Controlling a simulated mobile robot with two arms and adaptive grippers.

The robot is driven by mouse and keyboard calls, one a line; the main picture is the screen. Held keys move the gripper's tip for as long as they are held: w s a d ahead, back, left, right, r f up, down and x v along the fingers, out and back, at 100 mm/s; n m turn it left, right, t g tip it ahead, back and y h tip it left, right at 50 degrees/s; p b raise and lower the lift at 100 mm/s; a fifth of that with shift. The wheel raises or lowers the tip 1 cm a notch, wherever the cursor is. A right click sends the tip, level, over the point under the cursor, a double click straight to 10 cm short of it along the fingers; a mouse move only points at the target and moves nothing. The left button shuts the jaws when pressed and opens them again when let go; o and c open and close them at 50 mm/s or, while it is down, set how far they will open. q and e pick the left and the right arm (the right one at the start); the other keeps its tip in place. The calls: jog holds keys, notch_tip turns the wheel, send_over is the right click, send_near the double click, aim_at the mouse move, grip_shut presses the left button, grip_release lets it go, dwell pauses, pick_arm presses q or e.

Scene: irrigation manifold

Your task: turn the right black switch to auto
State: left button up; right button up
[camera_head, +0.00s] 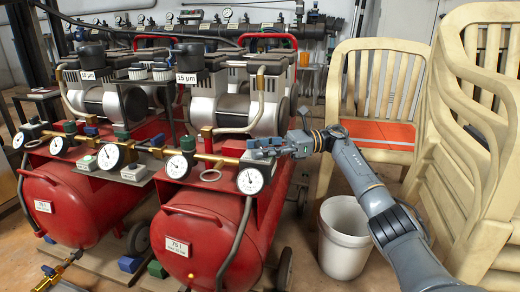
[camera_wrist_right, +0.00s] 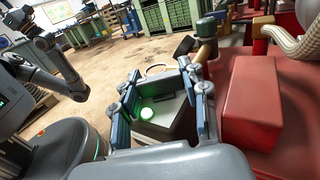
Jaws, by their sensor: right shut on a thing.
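My right gripper (camera_head: 254,148) reaches in from the right in the camera_head view, its fingers just behind the rightmost gauge of the red compressor. In the camera_wrist_right view the gripper (camera_wrist_right: 164,103) has its two blue-grey fingers on either side of a dark, box-like switch (camera_wrist_right: 180,110). It is shut on this switch. A green light (camera_wrist_right: 147,113) glows beside the dark part. The fingers hide most of the switch in the camera_head view, and I cannot read its position. My left gripper cannot be made out in either view.
The red tank (camera_head: 200,235) and white pressure gauges (camera_head: 250,181) are close to my right gripper. A red block (camera_wrist_right: 252,105) stands beside the right finger. A white bucket (camera_head: 343,238) is under my right arm. Stacked cream chairs (camera_head: 480,150) stand at the right.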

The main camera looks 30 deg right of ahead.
dwell(0.3)
jog(key=o, duration=1.2)
jog(key=shift+c, duration=0.2)
jog(key=v, duration=0.7)
jog(key=shift+d, duration=0.3)
jog(key=shift+s+f, duration=0.1)
